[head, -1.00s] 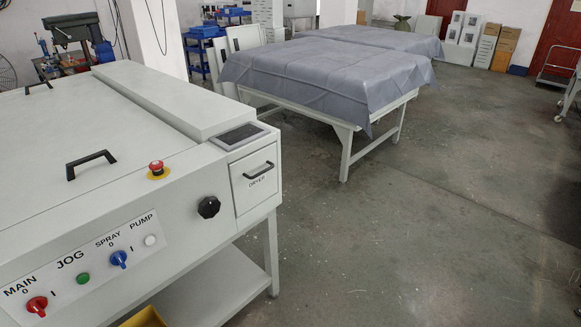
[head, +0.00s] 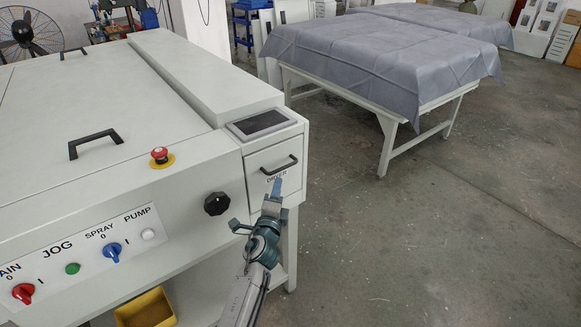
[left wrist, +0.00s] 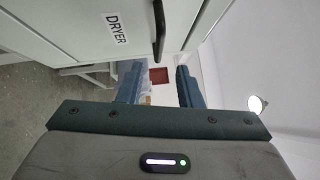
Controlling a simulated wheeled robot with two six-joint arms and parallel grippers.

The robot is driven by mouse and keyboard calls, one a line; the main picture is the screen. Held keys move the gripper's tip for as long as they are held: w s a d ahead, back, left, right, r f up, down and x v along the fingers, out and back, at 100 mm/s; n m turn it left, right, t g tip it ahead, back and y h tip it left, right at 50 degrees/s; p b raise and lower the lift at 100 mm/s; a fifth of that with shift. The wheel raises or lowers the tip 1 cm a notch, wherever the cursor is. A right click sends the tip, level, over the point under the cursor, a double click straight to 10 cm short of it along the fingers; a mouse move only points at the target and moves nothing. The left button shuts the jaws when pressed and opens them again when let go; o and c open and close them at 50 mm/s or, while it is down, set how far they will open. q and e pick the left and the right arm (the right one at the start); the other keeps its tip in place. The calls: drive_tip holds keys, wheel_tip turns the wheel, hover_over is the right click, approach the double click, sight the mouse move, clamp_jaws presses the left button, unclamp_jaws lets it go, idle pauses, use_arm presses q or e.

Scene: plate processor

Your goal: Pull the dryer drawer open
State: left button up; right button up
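The dryer drawer (head: 261,188) is a white front panel on the right end of the machine, and it appears flush with the housing. Its dark bar handle (head: 279,165) runs across the front above the word DRYER. My left gripper (head: 276,190) is just below and in front of the handle, empty. In the left wrist view its two blue fingers (left wrist: 158,78) stand apart, and the handle (left wrist: 159,28) shows beyond them, roughly in line with the gap. The handle appears apart from the fingers. The drawer front (left wrist: 85,28) also shows there. My right gripper is not in view.
A black knob (head: 217,203) and a red emergency button (head: 160,155) sit left of the drawer. A small screen (head: 262,122) is above it. A yellow bin (head: 146,308) is on the shelf below. A cloth-covered table (head: 380,60) stands behind; the floor to the right is clear.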

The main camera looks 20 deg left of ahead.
sight(282, 168)
use_arm(q)
drive_tip(key=w, duration=0.6)
drive_tip(key=w+a+r+b, duration=0.1)
drive_tip(key=w, duration=0.2)
clamp_jaws()
